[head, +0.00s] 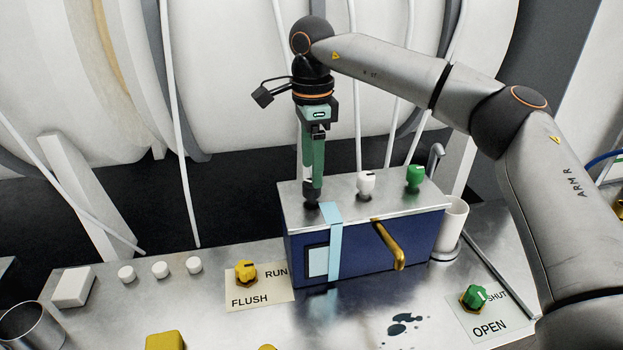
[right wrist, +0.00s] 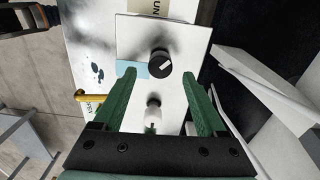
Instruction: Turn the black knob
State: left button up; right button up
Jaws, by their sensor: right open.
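The black knob (right wrist: 158,62) is round with a white pointer mark and sits on the metal top of a blue box (head: 370,252). In the head view it is mostly hidden under my right gripper (head: 312,193), which points straight down over the box's left end. In the right wrist view the green fingers are open on either side of the knob, with a gap on both sides. I cannot tell how far down the tips reach. My left gripper is not in view.
A white knob (head: 366,183) and a green knob (head: 415,177) stand to the right on the box top. A yellow handle (head: 389,246) sticks out of its front. A yellow FLUSH/RUN knob (head: 246,272) and a green OPEN/SHUT knob (head: 474,297) are on the bench.

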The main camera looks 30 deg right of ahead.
aim_at(312, 191)
jog(key=shift+f, duration=1.8)
grip_shut()
